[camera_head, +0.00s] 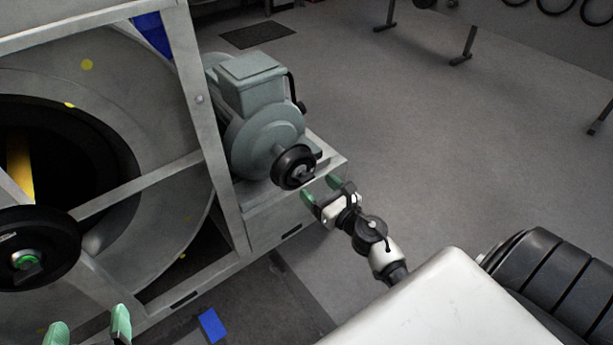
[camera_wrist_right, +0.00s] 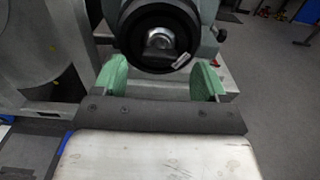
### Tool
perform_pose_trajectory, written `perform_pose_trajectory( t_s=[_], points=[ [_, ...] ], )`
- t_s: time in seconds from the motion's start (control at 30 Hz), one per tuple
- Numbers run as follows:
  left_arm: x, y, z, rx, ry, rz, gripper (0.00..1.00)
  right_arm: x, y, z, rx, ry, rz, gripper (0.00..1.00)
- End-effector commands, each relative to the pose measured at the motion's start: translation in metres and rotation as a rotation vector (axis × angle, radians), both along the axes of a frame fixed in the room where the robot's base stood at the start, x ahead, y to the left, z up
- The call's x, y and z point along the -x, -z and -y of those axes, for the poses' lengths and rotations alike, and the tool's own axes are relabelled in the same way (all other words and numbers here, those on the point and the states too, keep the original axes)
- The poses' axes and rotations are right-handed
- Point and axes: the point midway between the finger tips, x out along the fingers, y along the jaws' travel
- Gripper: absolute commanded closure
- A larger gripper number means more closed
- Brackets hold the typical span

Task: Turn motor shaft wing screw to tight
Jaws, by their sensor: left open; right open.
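The grey-green motor (camera_head: 262,125) sits on a ledge of the metal frame. A black round hub (camera_head: 293,167) is on its shaft, with a dark wing screw (camera_head: 305,173) at its centre. In the right wrist view the wing screw (camera_wrist_right: 160,46) shows inside the black hub (camera_wrist_right: 160,62), above and between my fingertips. My right gripper (camera_head: 322,188) is open just below and to the right of the hub; its green fingers also show in the right wrist view (camera_wrist_right: 163,80), with nothing between them. My left gripper (camera_head: 88,328) is open and empty at the bottom left.
A large metal frame (camera_head: 222,170) with a big drum fills the left. A black wheel with a green centre (camera_head: 27,260) is at the left edge. A blue patch (camera_head: 212,325) lies on the floor. Open grey floor (camera_head: 430,150) extends to the right.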

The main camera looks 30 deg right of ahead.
Motion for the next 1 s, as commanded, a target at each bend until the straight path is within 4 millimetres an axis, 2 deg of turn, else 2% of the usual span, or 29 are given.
perform_pose_trajectory(
  t_s=[0.1,0.3,0.67,0.77,1.0],
  points=[
    [0.001,0.004,-0.001,-0.009,-0.002,-0.034,0.15,-0.023,-0.001,-0.001,-0.002,0.001,0.002,0.28],
    [0.002,0.006,-0.002,-0.012,-0.003,-0.047,0.15,-0.046,0.0,-0.003,-0.003,0.002,0.0,0.28],
    [0.002,0.006,-0.002,-0.013,-0.004,-0.049,0.15,-0.052,0.001,-0.004,-0.004,0.001,-0.001,0.28],
    [0.002,0.006,-0.002,-0.013,-0.004,-0.049,0.15,-0.052,0.001,-0.004,-0.004,0.001,-0.001,0.4],
    [0.002,0.006,-0.002,-0.013,-0.004,-0.048,0.15,-0.052,0.001,-0.004,-0.004,0.001,-0.001,0.77]
  ],
)
